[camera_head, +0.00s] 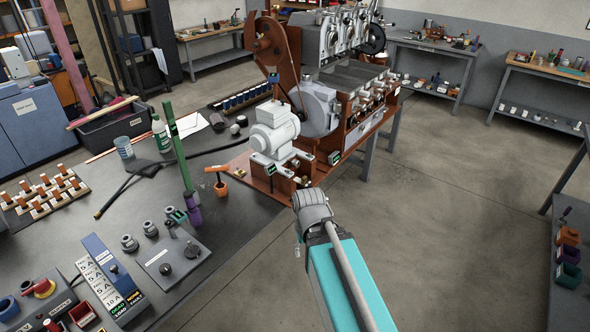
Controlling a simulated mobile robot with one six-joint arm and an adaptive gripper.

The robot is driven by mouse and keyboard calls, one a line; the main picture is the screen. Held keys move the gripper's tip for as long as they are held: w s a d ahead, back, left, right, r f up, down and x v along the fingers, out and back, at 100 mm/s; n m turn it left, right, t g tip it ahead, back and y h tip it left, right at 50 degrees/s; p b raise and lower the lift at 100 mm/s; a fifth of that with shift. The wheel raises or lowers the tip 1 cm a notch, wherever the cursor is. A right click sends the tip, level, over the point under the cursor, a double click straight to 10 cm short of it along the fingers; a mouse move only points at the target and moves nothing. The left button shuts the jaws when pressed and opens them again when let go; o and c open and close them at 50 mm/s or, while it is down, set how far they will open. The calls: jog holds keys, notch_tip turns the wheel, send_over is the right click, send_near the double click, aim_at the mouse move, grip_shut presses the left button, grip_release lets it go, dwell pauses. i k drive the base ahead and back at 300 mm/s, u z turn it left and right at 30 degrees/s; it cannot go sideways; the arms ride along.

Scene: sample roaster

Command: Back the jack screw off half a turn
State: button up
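A pale grey motor (275,131) sits on a reddish-brown mount (272,177) at the near end of the roaster sample machine. Small brass-coloured parts (294,164) show on the mount below the motor. I cannot tell which of them, if any, is the jack screw. My teal arm reaches in from the bottom of the view, and its grey ribbed end (312,208) is just in front of the mount's right side. My gripper's fingers cannot be made out, so their state and any contact are hidden.
The roaster (340,95) stands behind the motor on a brown frame. The floor at right is clear.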

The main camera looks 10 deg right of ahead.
aim_at(296, 163)
jog(key=u, duration=0.25)
jog(key=i, duration=0.9)
jog(key=z, duration=0.4)
jog(key=k, duration=1.3)
jog(key=i, duration=0.85)
jog(key=u, duration=0.2)
